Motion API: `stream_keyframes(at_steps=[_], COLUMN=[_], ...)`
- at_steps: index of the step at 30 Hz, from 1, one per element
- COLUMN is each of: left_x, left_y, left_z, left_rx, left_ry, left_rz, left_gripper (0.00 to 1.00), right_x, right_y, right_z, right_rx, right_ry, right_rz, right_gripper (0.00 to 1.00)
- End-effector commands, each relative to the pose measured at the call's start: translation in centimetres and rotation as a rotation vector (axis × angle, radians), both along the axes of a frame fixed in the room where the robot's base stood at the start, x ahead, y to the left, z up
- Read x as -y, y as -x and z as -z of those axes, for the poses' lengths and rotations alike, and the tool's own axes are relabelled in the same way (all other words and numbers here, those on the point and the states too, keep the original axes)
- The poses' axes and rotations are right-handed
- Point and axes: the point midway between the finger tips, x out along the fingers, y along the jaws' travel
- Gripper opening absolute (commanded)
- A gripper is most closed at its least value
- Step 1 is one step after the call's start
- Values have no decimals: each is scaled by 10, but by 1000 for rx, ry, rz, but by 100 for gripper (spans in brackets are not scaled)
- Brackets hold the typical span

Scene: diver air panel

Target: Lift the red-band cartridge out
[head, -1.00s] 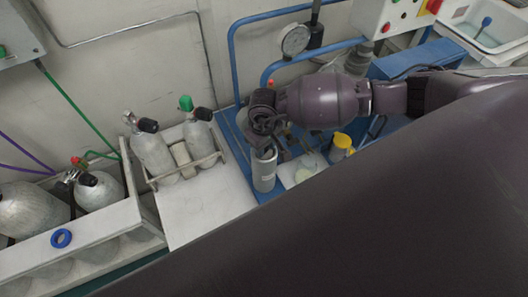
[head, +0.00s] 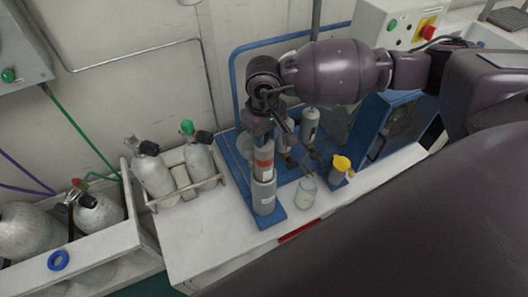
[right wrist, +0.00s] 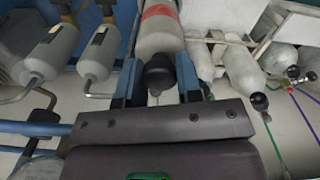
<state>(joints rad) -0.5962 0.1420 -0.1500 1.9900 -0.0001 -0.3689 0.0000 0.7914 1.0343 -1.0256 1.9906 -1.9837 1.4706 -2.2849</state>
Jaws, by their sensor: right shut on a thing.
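The red-band cartridge (head: 264,153), a pale grey cylinder with a red band, stands upright above a grey canister (head: 264,197) on the blue stand. Its lower end meets the canister's rim in the head view; I cannot tell whether it is still inside. My right gripper (head: 260,122) is above it, shut on its top end. In the right wrist view my right gripper (right wrist: 158,82) has its two blue-grey fingers either side of the cartridge's dark knob (right wrist: 159,70), with the cartridge body (right wrist: 158,38) and red band beyond. My left gripper is not in view.
A grey cylinder (head: 310,124) hangs behind. Gas cylinders (head: 153,173) stand in a rack at left. The white bench top (head: 205,235) at front left is clear.

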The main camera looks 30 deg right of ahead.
Motion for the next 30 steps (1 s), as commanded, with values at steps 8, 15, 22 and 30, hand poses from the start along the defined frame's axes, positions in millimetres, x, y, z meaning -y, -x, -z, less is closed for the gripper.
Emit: stream_keyframes(at_steps=[8, 15, 22, 30], left_x=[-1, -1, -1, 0], left_y=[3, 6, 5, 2], left_z=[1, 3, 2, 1], left_rx=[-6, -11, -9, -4], left_ry=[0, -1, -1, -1], left_rz=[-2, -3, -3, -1], left_gripper=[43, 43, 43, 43], right_x=[0, 0, 0, 0], right_y=[-1, -1, 0, 0], right_z=[-75, -114, -129, -130], right_rx=[7, 4, 2, 2], right_ry=[1, -1, 0, 0], right_rz=[-1, 0, 0, 0], right_gripper=[0, 0, 0, 0])
